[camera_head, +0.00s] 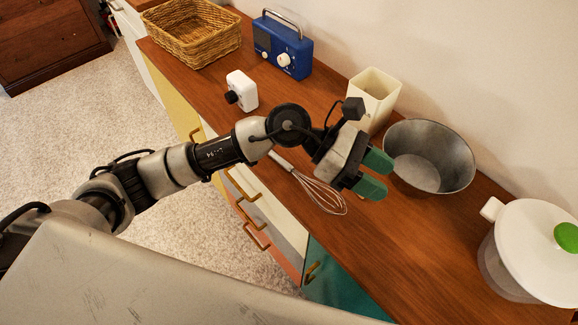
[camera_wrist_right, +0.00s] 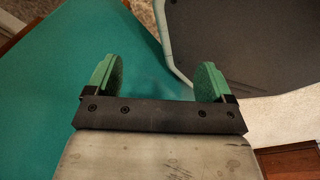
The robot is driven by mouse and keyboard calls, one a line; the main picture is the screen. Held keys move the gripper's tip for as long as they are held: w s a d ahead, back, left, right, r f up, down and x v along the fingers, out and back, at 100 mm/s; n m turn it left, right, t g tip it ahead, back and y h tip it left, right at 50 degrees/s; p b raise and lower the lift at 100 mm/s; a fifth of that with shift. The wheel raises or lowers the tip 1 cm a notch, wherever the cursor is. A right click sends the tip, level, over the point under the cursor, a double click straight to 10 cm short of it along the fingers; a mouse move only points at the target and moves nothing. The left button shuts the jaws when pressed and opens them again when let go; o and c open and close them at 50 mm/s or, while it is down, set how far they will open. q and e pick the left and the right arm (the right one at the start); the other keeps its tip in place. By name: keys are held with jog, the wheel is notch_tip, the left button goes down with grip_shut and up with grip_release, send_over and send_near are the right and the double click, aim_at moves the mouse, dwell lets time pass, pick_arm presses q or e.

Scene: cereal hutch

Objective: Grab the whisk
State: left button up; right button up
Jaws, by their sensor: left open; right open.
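The whisk (camera_head: 318,194) lies on the wooden counter (camera_head: 398,238), its wire loops toward the lower right and its handle toward the upper left. My left gripper (camera_head: 375,174) is open and empty, above the counter just right of the whisk and apart from it. The left arm passes over the far end of the whisk's handle. My right gripper (camera_wrist_right: 162,82) shows only in the right wrist view; it is open with nothing between its green fingers, facing a teal surface and a dark grey panel.
A metal bowl (camera_head: 430,156) stands right of my left gripper, with a cream canister (camera_head: 374,97) behind it. A white-lidded container (camera_head: 538,245) is at the right. A white device (camera_head: 242,90), blue radio (camera_head: 283,45) and wicker basket (camera_head: 192,32) stand farther left.

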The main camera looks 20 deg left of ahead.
pick_arm(q)
jog(key=w+a+f+m+y, duration=0.1)
jog(key=a+y, duration=0.1)
jog(key=w+a+f+m+y, duration=0.1)
jog(key=f+y, duration=0.1)
jog(key=w+a+f+m+y, duration=0.1)
jog(key=a+f+y, duration=0.1)
jog(key=shift+a+m+t+y, duration=0.3)
jog(key=shift+a, duration=0.05)
jog(key=w+a+f+m+t+y, duration=0.1)
jog(key=w+a+y, duration=0.25)
jog(key=a, duration=0.25)
jog(key=w+a+m+t+y, duration=0.1)
jog(key=w+a+y, duration=0.1)
jog(key=a+y, duration=0.3)
send_over(289, 165)
jog(key=shift+h, duration=0.25)
jog(key=f, duration=0.4)
jog(key=shift+s+a+f, duration=0.25)
jog(key=shift+s+f, duration=0.1)
jog(key=shift+s, duration=0.05)
jog(key=f, duration=0.1)
jog(key=f+p, duration=0.1)
jog(key=f, duration=0.2)
jog(key=shift+w+d+f+p, duration=0.25)
jog(key=shift+w+f+p, duration=0.05)
jog(key=shift+f+p, duration=0.1)
jog(key=shift+f, duration=0.55)
grip_shut()
jog(key=shift+r, duration=0.1)
